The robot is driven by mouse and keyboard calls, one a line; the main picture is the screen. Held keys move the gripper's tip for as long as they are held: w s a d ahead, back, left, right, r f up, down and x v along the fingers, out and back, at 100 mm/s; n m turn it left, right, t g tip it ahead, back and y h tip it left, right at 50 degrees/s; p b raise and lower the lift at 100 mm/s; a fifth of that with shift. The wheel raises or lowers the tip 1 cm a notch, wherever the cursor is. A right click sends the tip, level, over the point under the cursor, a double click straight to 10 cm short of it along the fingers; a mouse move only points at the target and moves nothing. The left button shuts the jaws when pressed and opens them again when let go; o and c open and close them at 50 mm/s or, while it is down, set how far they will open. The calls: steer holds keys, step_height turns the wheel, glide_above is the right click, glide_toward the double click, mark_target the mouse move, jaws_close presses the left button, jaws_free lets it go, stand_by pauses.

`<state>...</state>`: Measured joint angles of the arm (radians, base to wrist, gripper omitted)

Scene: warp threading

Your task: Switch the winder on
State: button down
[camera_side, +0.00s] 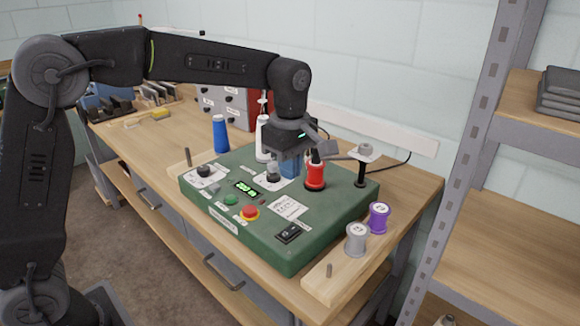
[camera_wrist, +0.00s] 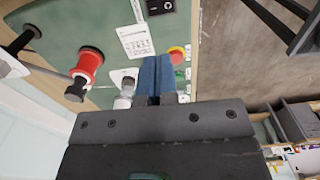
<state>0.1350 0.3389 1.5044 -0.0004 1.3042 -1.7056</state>
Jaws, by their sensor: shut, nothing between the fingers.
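The winder (camera_side: 320,222) is a green box on the bench. A black rocker switch (camera_side: 289,234) sits at its near right corner; it also shows at the top of the wrist view (camera_wrist: 160,7). I cannot tell which way the rocker is set. A green button (camera_side: 231,200), a red button on a yellow base (camera_side: 250,213) and a display with lit green digits (camera_side: 246,188) are on the top panel. My gripper (camera_side: 290,166) is over the back of the panel, away from the switch. Its blue fingers are shut together and empty in the wrist view (camera_wrist: 157,66).
A red spool (camera_side: 315,176) stands on the winder close to my gripper, with a black post (camera_side: 361,173) to its right. Grey (camera_side: 356,238) and purple (camera_side: 379,217) spools stand on a wooden strip.

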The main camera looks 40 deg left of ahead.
mark_target(285, 234)
steer(key=shift+s, duration=0.65)
step_height(285, 234, down, 14)
steer(key=shift+f, duration=0.1)
stand_by(0.4)
steer(key=shift+s+f, duration=0.15)
steer(key=shift+f, duration=0.1)
stand_by(0.3)
